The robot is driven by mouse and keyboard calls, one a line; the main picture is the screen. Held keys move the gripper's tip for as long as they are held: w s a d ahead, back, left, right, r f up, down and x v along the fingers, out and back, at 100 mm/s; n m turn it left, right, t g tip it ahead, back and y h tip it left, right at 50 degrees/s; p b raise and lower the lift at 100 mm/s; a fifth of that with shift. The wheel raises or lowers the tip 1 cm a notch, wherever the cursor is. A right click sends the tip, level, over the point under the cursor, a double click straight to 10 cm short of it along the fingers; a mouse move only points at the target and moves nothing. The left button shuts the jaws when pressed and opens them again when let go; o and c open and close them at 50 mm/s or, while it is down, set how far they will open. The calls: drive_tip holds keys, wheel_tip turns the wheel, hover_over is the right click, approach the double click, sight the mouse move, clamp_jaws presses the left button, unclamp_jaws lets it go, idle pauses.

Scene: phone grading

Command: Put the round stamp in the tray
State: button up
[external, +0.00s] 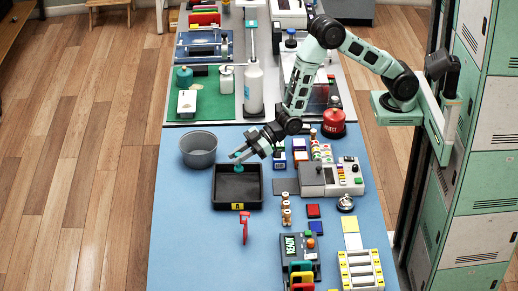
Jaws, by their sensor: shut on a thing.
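The black tray (222,203) lies on the blue table mat, with a small yellow label on its front edge. My gripper (239,160) is over the back part of the tray and is shut on a small teal thing, the round stamp (239,169). The stamp shows just below the fingertips. It is at or a little above the tray floor; I cannot tell whether it touches. The gripper hides its upper part.
A grey round bin (198,149) stands at the tray's back left. A red clamp-like thing (245,228) lies in front of it. Small wooden stamps (286,208) and a grey machine (332,177) stand to the right. A white bottle (254,88) stands behind. The mat's front left is clear.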

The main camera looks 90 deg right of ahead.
drive_tip(key=shift+h, duration=0.3)
drive_tip(key=shift+w+d+f+p, duration=0.1)
drive_tip(key=shift+d+f+p, duration=0.2)
drive_tip(key=shift+f, duration=1.4)
drive_tip(key=shift+w+d+f+p, duration=0.1)
drive_tip(key=shift+d+f+p, duration=0.25)
drive_tip(key=shift+f, duration=1.3)
drive_tip(key=shift+w+d+f+p, duration=0.15)
drive_tip(key=shift+f+p, duration=0.3)
drive_tip(key=shift+f, duration=1.25)
drive_tip(key=shift+f, duration=0.15)
drive_tip(key=o, duration=0.9)
drive_tip(key=shift+o, duration=0.2)
